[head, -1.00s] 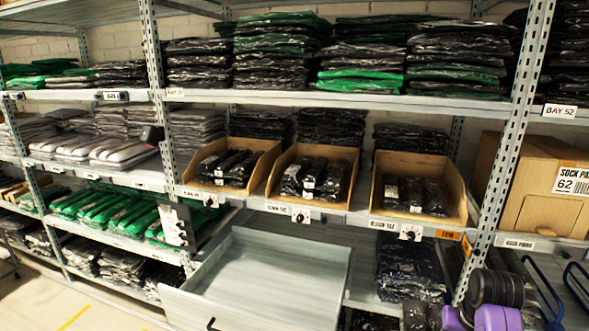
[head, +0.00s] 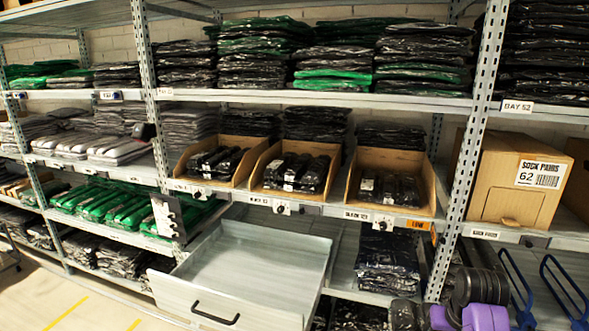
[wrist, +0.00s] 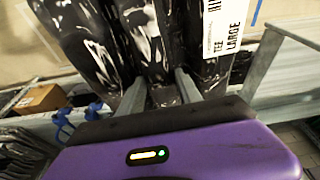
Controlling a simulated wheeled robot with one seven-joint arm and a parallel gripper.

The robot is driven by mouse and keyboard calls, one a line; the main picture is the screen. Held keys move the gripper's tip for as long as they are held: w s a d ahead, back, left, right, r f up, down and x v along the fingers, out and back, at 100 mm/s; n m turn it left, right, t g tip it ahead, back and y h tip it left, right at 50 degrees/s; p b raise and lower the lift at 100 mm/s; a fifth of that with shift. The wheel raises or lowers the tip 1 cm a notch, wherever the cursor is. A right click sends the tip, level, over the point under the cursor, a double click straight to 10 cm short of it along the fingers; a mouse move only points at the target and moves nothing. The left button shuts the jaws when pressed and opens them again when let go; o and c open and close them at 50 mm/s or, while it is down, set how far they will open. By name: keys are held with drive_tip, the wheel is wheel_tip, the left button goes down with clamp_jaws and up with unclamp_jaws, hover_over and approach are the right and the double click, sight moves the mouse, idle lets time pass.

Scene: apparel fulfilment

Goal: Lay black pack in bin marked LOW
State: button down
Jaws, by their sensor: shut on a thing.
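The bin marked LOW (head: 432,172) is the rightmost of three open cardboard bins on the middle shelf in the head view. Its orange LOW tag (head: 416,224) is on the shelf edge below it, and several black packs (head: 388,188) lie inside. In the wrist view my gripper (wrist: 160,92) is shut on a black pack (wrist: 146,45), glossy and plastic-wrapped, with a white label reading TEE LARGE. The pack's far end is cut off by the frame. In the head view only purple and dark parts of my arm show at bottom right; the held pack cannot be made out there.
A pulled-out grey drawer (head: 245,270) juts out below the bins. A sock pairs carton (head: 510,182) stands right of the rack upright (head: 468,150).

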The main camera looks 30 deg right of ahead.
drive_tip(key=w+a, duration=0.1)
drive_tip(key=a, duration=0.1)
drive_tip(key=w+a+f+n, duration=0.1)
drive_tip(key=w+a, duration=0.1)
drive_tip(key=w+a+n, duration=0.1)
drive_tip(key=a, duration=0.2)
drive_tip(key=shift+w+f+y, duration=0.2)
drive_tip(key=shift+f+y, duration=0.1)
drive_tip(key=shift+f, duration=0.1)
drive_tip(key=w+a+f+n+y, duration=0.1)
drive_tip(key=a+f+n, duration=0.2)
drive_tip(key=a, duration=1.2)
drive_tip(key=w+a+f+n+t, duration=0.1)
drive_tip(key=a+f+n, duration=0.2)
drive_tip(key=a, duration=1.2)
drive_tip(key=shift+w+n+y, duration=0.35)
drive_tip(key=shift+n+y, duration=0.05)
drive_tip(key=shift+n, duration=0.2)
drive_tip(key=shift+f, duration=0.1)
